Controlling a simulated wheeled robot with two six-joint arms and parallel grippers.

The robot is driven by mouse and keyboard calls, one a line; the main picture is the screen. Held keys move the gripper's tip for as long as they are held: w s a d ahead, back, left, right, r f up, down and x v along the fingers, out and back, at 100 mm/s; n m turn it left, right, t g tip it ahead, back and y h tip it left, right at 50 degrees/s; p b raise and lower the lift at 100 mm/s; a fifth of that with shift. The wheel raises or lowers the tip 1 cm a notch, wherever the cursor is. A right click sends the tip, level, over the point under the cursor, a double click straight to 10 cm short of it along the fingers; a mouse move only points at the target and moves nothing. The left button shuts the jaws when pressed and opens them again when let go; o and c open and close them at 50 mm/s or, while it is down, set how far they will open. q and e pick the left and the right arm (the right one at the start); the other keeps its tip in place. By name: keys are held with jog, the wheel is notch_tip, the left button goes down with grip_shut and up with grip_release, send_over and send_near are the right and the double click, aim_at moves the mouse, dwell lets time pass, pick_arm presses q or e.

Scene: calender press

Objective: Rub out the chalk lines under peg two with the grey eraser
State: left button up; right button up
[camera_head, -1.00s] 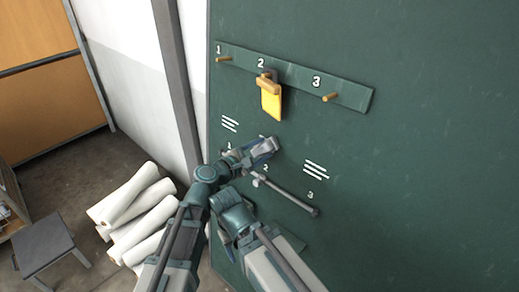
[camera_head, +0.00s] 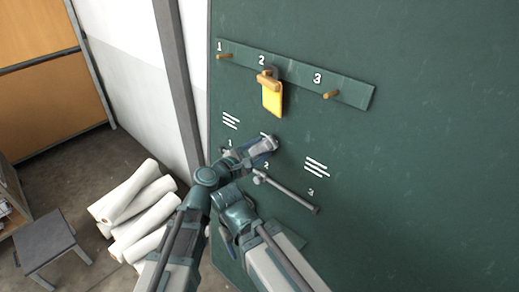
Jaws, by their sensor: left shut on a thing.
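My left gripper (camera_head: 266,145) is at the green board (camera_head: 430,170), below peg two (camera_head: 266,72). It is shut on a light grey piece, seemingly the grey eraser, though fingers and eraser are hard to tell apart. The piece covers the place above the lower label 2; only a trace of white shows at its upper edge, so I cannot tell how much chalk is left. White chalk lines (camera_head: 230,121) show under peg one, and others (camera_head: 316,167) under peg three. A yellow tag with a wooden top (camera_head: 271,97) hangs at peg two.
The peg rail (camera_head: 350,92) runs across the board above, with peg one (camera_head: 224,57) and peg three (camera_head: 331,95). A grey bar (camera_head: 290,195) slants below the chalk.

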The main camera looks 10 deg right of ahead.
aim_at(259, 143)
pick_arm(q)
jog(key=shift+s+d+m+g+h, duration=0.15)
jog(key=shift+d+m+g+h, duration=0.05)
jog(key=shift+d, duration=0.4)
jog(key=shift+s+d+m+g+h, duration=0.15)
jog(key=shift+d+m+g+h, duration=0.05)
jog(key=shift+d, duration=0.35)
jog(key=shift+w, duration=0.45)
jog(key=shift+w+a, duration=0.25)
jog(key=shift+w, duration=0.35)
jog(key=shift+w+a, duration=0.2)
jog(key=shift+w, duration=0.35)
jog(key=shift+w+a+r, duration=0.1)
jog(key=shift+w+a, duration=0.05)
jog(key=shift+a, duration=0.15)
jog(key=shift+w, duration=0.1)
grip_shut()
jog(key=shift+w+a, duration=0.25)
jog(key=shift+w, duration=0.1)
jog(key=shift+w+a, duration=0.7)
jog(key=shift+w, duration=0.15)
jog(key=shift+d+r+p, duration=0.1)
jog(key=shift+r+p, duration=0.2)
jog(key=shift+p, duration=0.1)
pick_arm(e)
jog(key=shift+w+a+r, duration=0.3)
jog(key=shift+w+r, duration=0.05)
jog(key=shift+w, duration=0.05)
